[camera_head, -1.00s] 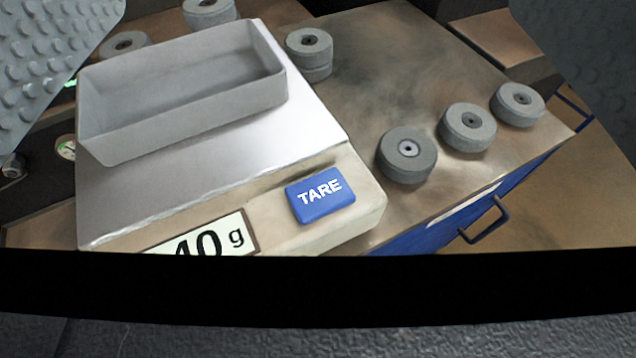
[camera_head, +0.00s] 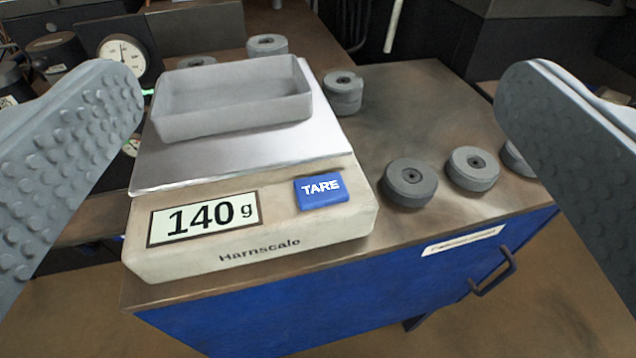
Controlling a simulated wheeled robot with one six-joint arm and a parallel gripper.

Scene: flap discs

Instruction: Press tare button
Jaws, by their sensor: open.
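The blue TARE button (camera_head: 320,191) is on the front right of the beige scale (camera_head: 290,232). The scale's display (camera_head: 203,217) reads 140 g. A grey, empty-looking open tray (camera_head: 232,100) sits on the scale's metal plate. My gripper (camera_head: 320,95) is open, with one bumpy grey finger at the left edge and the other at the right edge. The fingers are wide apart, nothing is between them in their grip, and they do not appear to touch the button.
Several grey flap discs (camera_head: 409,182) lie on the worn metal top of a blue cabinet (camera_head: 330,290), right of and behind the scale. The cabinet has a dark handle (camera_head: 494,272). A round dial gauge (camera_head: 121,52) stands at the back left.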

